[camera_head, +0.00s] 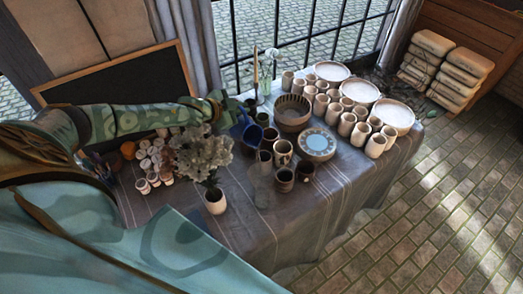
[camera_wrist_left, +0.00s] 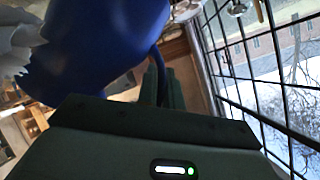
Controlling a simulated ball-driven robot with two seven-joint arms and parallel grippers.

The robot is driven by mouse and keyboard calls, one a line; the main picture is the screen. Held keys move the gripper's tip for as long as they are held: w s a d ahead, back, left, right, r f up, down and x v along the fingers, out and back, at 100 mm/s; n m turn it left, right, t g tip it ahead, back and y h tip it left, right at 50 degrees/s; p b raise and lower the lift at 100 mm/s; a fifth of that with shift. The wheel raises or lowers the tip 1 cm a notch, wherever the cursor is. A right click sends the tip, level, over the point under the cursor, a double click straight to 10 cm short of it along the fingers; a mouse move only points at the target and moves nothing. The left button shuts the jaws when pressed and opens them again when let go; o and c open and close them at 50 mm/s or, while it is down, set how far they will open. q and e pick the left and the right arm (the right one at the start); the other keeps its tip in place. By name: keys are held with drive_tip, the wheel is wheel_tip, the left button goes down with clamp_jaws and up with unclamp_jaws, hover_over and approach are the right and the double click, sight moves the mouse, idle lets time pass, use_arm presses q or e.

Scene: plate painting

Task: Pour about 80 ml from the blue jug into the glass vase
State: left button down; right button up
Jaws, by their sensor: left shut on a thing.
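The blue jug (camera_head: 246,131) is held above the table in the head view and looks tilted toward the right. My left gripper (camera_head: 236,109) is shut on it. In the left wrist view the jug (camera_wrist_left: 95,50) fills the upper left, past the dark gripper (camera_wrist_left: 160,95); its blue handle runs down between the fingers. The clear glass vase (camera_head: 262,187) stands on the cloth, below and slightly right of the jug in the head view. Its contents are hard to make out, and no stream shows. My right gripper is not in view.
A white pot of pale flowers (camera_head: 215,202) stands left of the vase. Dark mugs (camera_head: 284,178) stand close to its right. A brown bowl (camera_head: 292,113), a blue plate stack (camera_head: 317,144) and several pale cups (camera_head: 346,124) fill the right. The table's front (camera_head: 265,240) is clear.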

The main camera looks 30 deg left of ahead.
use_arm(q)
drive_tip(key=shift+w+a+f, duration=0.1)
drive_tip(key=shift+a+f, duration=0.05)
drive_tip(key=shift+f, duration=0.05)
drive_tip(key=shift+w+a+r+n+h+p, duration=0.1)
drive_tip(key=shift+w+r+n+h+p, duration=0.05)
drive_tip(key=shift+n+h+p, duration=0.2)
drive_tip(key=shift+w, duration=0.1)
drive_tip(key=shift+a+f+n+h, duration=0.1)
drive_tip(key=shift+f+n+h, duration=0.15)
drive_tip(key=shift+f, duration=0.15)
drive_tip(key=shift+w+a+n+g+h, duration=0.1)
drive_tip(key=shift+n+g+h, duration=0.2)
drive_tip(key=shift+g, duration=0.1)
wheel_tip(320, 180, down, 10)
drive_tip(key=a+n+h+b, duration=0.1)
drive_tip(key=b, duration=0.8)
drive_tip(key=shift+w+a+r+n+h, duration=0.15)
drive_tip(key=shift+w+a+n+h, duration=0.05)
drive_tip(key=shift+w+n+h, duration=0.1)
